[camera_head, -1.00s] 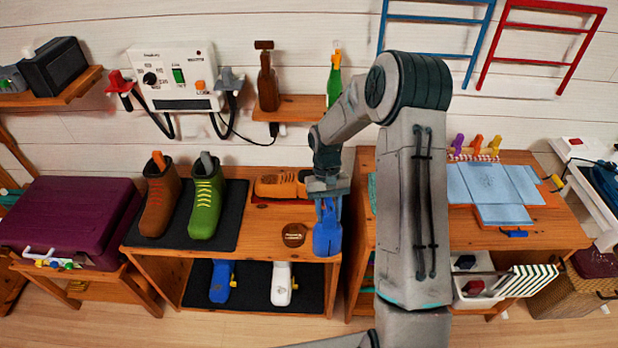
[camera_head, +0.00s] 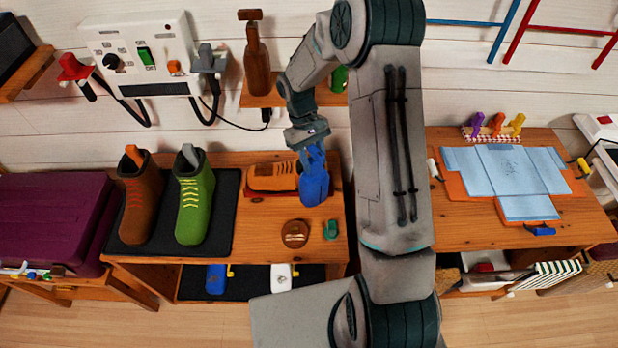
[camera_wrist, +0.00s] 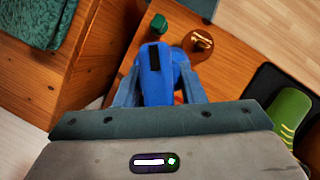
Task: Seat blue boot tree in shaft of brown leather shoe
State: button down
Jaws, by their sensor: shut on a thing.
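My gripper (camera_head: 312,150) is shut on the blue boot tree (camera_head: 315,182), which hangs roughly upright below it over the right part of the wooden bench. In the wrist view the blue boot tree (camera_wrist: 152,72) sits between the fingers, with a dark slot on its face. The low brown leather shoe (camera_head: 268,177) lies on a red base just left of the boot tree. The tree overlaps its right end in the head view, and I cannot tell whether they touch. A tall brown boot (camera_head: 140,205) holding an orange tree stands further left.
A green boot (camera_head: 193,205) with a grey insert stands on the dark mat (camera_head: 228,215). A round brown tin (camera_head: 295,233) and a small green object (camera_head: 330,230) lie in front of the shoe. A bottle shelf (camera_head: 285,98) is on the wall behind.

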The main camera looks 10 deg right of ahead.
aim_at(308, 176)
jog(key=n+b, duration=0.1)
jog(key=n, duration=0.1)
jog(key=a+n+t+h+b, duration=0.1)
jog(key=n, duration=0.1)
jog(key=a+n+h, duration=0.1)
jog(key=n, duration=0.1)
jog(key=shift+s+f+b, duration=0.15)
jog(key=shift+b, duration=0.25)
jog(key=n+b, duration=0.1)
jog(key=n, duration=0.1)
jog(key=a+n+t, duration=0.1)
jog(key=n, duration=0.1)
jog(key=a+n+t+h+b, duration=0.1)
jog(key=shift+s+n+b, duration=0.3)
jog(key=shift+n+b, duration=0.05)
jog(key=shift+n, duration=0.05)
jog(key=s+a+n+t+y+b, duration=0.25)
jog(key=a+n+t+b, duration=0.3)
jog(key=n, duration=0.75)
jog(key=w+d+p, duration=0.4)
jog(key=w+d, duration=0.7)
jog(key=w, duration=0.4)
jog(key=shift+r+g+p, duration=0.35)
jog(key=shift+f+h, duration=0.1)
jog(key=shift+h, duration=0.15)
